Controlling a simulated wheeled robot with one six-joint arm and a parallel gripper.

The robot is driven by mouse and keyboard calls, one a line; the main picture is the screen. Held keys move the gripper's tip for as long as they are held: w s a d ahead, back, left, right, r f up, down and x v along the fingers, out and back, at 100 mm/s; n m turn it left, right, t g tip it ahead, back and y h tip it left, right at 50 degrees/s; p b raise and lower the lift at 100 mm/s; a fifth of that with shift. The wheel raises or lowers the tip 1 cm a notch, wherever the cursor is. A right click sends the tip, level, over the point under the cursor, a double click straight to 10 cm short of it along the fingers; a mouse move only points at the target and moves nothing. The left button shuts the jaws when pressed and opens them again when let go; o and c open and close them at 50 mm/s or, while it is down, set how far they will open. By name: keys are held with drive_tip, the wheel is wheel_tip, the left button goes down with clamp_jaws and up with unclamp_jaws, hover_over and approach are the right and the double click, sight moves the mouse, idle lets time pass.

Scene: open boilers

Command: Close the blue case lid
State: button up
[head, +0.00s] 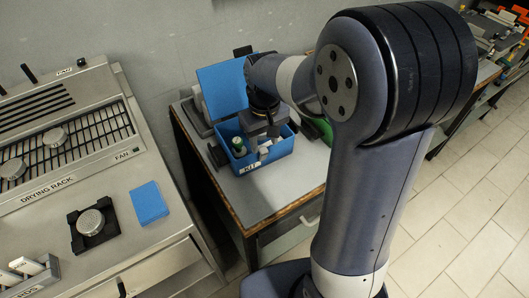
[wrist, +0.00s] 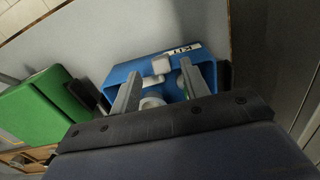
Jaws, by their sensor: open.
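The blue case (head: 268,154), labelled KIT, sits on a small grey table with its lid (head: 222,89) standing open at the back. Inside the case are a green-capped item (head: 238,145) and some white pieces. My gripper (head: 258,145) is over the case, pointing down at its inside, and hides part of the contents and of the lid. In the wrist view the case (wrist: 197,58) lies beyond my gripper (wrist: 165,82). The two fingers are apart, with white items of the case seen between them. I cannot tell whether the fingers touch anything.
The grey table (head: 262,195) has free room in front of the case. A green object (wrist: 40,112) stands beside the case in the wrist view.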

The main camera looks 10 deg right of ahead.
sight(264, 151)
drive_tip(key=shift+f, duration=2.8)
drive_tip(key=shift+c, duration=0.4)
clamp_jaws()
